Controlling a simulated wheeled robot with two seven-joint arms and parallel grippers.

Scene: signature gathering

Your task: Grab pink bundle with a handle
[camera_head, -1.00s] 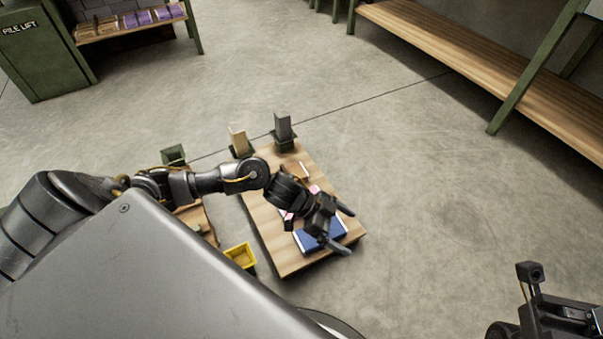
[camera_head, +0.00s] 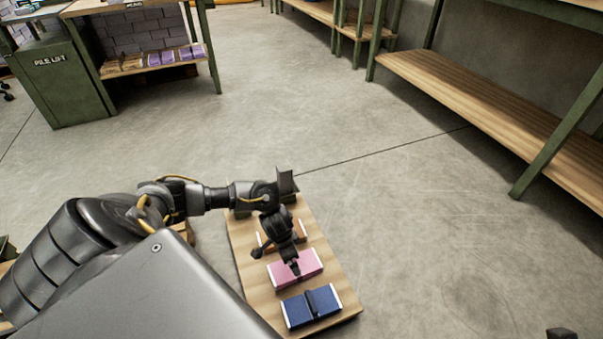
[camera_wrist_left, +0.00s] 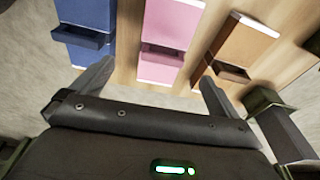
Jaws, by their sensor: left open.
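The pink bundle (camera_head: 309,261) lies on the low wooden board between a blue bundle (camera_head: 296,312) and an orange-brown bundle (camera_head: 296,230). My left gripper (camera_head: 276,261) is open and empty over the board, at the pink and orange-brown bundles. In the left wrist view my left gripper (camera_wrist_left: 154,88) has its fingers apart, with the pink bundle's near end between and beyond them. One finger hides part of the pink bundle in the head view.
The wooden board (camera_head: 244,273) has dark upright holders at its far end, partly behind my left arm. A long wooden bench (camera_head: 480,100) stands at the right. A green cabinet (camera_head: 62,85) stands at the far left. Concrete floor right of the board is open.

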